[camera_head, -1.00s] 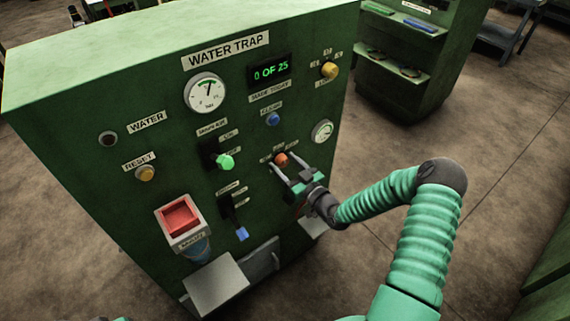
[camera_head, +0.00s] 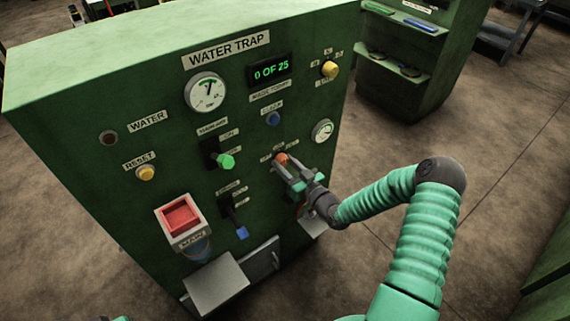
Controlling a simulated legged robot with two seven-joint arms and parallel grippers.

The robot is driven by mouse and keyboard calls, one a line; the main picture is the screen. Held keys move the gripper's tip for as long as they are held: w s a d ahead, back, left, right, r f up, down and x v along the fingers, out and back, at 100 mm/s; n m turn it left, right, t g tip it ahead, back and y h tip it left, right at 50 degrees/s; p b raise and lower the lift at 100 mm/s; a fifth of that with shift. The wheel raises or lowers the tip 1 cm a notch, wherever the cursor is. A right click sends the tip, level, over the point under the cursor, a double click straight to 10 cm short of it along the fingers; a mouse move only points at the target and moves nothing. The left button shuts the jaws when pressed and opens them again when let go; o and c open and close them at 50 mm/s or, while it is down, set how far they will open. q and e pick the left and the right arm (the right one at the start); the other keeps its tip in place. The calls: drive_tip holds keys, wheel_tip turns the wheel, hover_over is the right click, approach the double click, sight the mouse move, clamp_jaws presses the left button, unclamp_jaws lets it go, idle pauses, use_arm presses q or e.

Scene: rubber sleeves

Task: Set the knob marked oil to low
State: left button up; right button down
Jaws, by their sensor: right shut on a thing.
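An orange knob (camera_head: 281,158) sits on the front of the green machine, right of the middle, with small labels around it that are too blurred to read. My right gripper (camera_head: 284,163) is at this knob, its two fingers closed around the knob's sides. The fingers hide part of the knob and of its lower surroundings. A yellow knob (camera_head: 329,69) with small labels around it sits near the panel's upper right corner; I cannot read its labels either.
A grey tray (camera_head: 216,284) juts out below.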

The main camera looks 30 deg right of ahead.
drive_tip(key=c, duration=0.9)
unclamp_jaws()
drive_tip(key=shift+d, duration=0.1)
drive_tip(key=s+d+b, duration=0.1)
drive_tip(key=s, duration=1.5)
drive_tip(key=shift+s+d, duration=0.2)
drive_tip(key=shift+s, duration=0.15)
drive_tip(key=shift+f, duration=0.15)
